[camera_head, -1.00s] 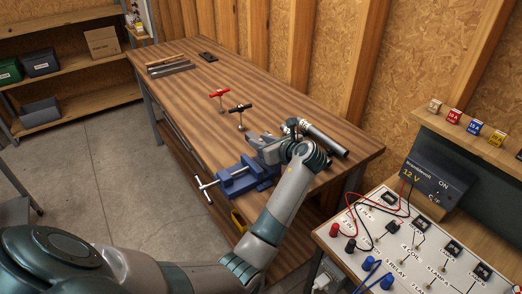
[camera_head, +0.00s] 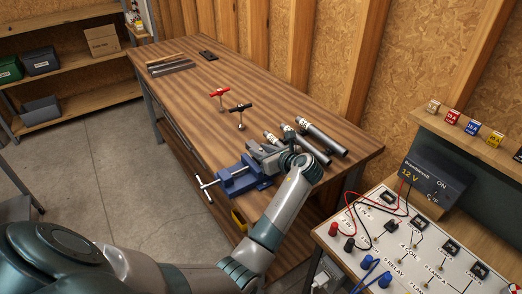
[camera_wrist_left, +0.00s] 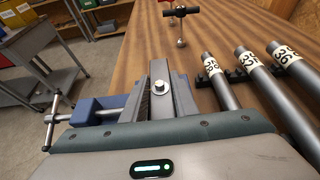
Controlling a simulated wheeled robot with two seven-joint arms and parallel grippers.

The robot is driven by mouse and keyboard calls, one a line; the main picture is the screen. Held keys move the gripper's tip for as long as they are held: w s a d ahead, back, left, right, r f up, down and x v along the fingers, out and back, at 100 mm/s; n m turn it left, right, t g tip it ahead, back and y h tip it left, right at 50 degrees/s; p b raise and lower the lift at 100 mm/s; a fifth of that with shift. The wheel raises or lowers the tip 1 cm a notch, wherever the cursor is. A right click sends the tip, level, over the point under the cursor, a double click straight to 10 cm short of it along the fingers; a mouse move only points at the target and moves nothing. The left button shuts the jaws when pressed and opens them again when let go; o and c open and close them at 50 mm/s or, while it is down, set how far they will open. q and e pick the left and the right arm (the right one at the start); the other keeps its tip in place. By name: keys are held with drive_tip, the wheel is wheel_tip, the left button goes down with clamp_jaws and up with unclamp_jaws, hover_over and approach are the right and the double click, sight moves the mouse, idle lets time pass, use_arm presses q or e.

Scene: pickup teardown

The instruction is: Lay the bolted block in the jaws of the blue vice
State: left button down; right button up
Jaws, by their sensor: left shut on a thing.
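The blue vice (camera_head: 236,181) stands at the front edge of the wooden bench, its handle toward the left; its blue body also shows at the left in the left wrist view (camera_wrist_left: 96,108). My left gripper (camera_head: 262,152) is shut on the bolted block and is over the right part of the vice. The grey bolted block (camera_wrist_left: 161,104), with a round bolt head on top, shows between the fingers in the left wrist view. I cannot tell whether it touches the jaws, as my gripper hides much of them. My right gripper is not in view.
Three numbered grey tubes (camera_head: 323,138) lie just right of my gripper. A red-handled tool (camera_head: 220,94) and a black-handled tool (camera_head: 240,110) stand farther back on the bench (camera_head: 205,75). A test panel (camera_head: 400,240) is at the front right.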

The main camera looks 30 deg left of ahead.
use_arm(q)
drive_tip(key=shift+f, duration=0.45)
idle(0.3)
drive_tip(key=c, duration=1.4)
unclamp_jaws()
drive_tip(key=shift+s+f, duration=0.15)
drive_tip(key=shift+r, duration=0.35)
drive_tip(key=shift+d+r, duration=0.25)
drive_tip(key=shift+d, duration=0.05)
drive_tip(key=b+v, duration=0.2)
drive_tip(key=v, duration=0.9)
drive_tip(key=shift+d+r+b, duration=0.15)
drive_tip(key=shift+r+b, duration=0.05)
drive_tip(key=shift+b, duration=0.1)
drive_tip(key=shift+s, duration=0.1)
